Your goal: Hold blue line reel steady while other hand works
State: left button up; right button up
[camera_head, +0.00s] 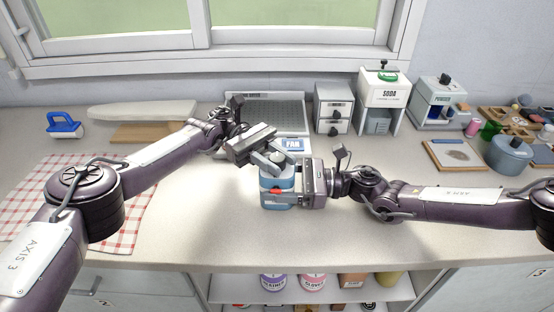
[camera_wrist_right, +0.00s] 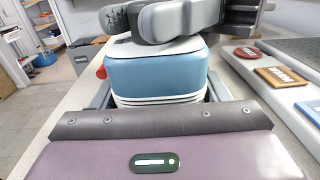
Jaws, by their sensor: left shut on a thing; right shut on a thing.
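The blue line reel (camera_head: 276,184) stands upright on the counter in front of the backsplash items; its blue body with white bands also shows in the right wrist view (camera_wrist_right: 155,75). My right gripper (camera_head: 293,191) comes from the right and is shut around the reel's body, with a finger on either side. My left gripper (camera_head: 270,158) reaches down from the upper left and is shut on the top part of the reel. What exactly lies between its fingers is hidden. A small red part (camera_head: 275,190) shows on the reel's front.
A grey ridged tray (camera_head: 265,108) lies behind the reel. A drawer box (camera_head: 333,108), a SODA dispenser (camera_head: 384,98) and a POWDER dispenser (camera_head: 437,103) stand at the back right. A checked cloth (camera_head: 30,205) lies left. The counter front is clear.

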aim_at(277, 157)
pick_arm(q)
jog(key=shift+m+g+y, duration=0.4)
jog(key=shift+y, duration=0.1)
pick_arm(e)
jog(key=shift+s+a, duration=0.1)
jog(key=shift+s, duration=0.05)
pick_arm(q)
jog(key=o, duration=1)
jog(key=shift+c, duration=0.2)
notch_tip(277, 157, up, 10)
pick_arm(e)
jog(key=o, duration=1.2)
jog(key=shift+o, duration=0.2)
